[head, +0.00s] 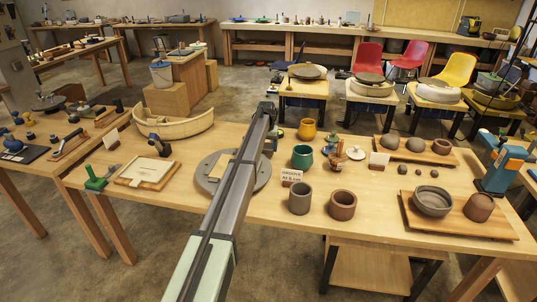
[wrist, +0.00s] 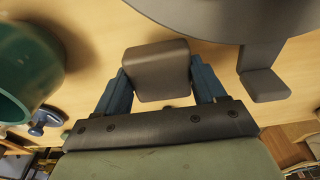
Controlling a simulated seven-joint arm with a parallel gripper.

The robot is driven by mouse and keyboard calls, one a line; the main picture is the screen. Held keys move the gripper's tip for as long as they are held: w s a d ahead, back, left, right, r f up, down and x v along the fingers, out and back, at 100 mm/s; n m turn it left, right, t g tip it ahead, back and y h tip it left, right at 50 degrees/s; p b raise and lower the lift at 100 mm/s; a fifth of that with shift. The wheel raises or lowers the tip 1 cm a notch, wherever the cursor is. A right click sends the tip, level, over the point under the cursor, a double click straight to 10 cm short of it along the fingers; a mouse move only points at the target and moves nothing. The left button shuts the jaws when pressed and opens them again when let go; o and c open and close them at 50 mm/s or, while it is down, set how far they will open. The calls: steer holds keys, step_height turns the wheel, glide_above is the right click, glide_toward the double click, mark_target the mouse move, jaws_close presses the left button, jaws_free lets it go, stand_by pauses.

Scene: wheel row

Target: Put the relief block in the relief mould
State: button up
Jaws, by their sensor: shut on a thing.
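My gripper (wrist: 160,76) is shut on a smooth dark grey block (wrist: 158,62) with rounded corners, which I take to be the relief block. Its blue fingers press on the block's left and right sides in the wrist view, and the block shows above tabletop. In the head view my arm hides most of the gripper and the block. A pale square slab with a wooden border (head: 147,172), possibly the relief mould, lies flat on the table left of the grey wheel disc. Its surface detail is too small to make out.
The grey wheel disc (head: 256,182) lies under my arm, between the slab and a green pot (head: 302,157). A yellow pot (head: 307,130), grey cup (head: 299,198) and brown cup (head: 342,204) stand right. A green-handled tool (head: 96,179) lies beside the slab.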

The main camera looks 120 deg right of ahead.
mark_target(267, 149)
steer(key=shift+f, duration=1.9)
steer(key=shift+f, duration=0.1)
steer(key=o, duration=1.2)
steer(key=r, duration=0.7)
steer(key=w+a+r, duration=0.1)
steer(key=r, duration=0.3)
steer(key=shift+r, duration=0.15)
steer(key=shift+o, duration=0.6)
steer(key=shift+r, duration=0.45)
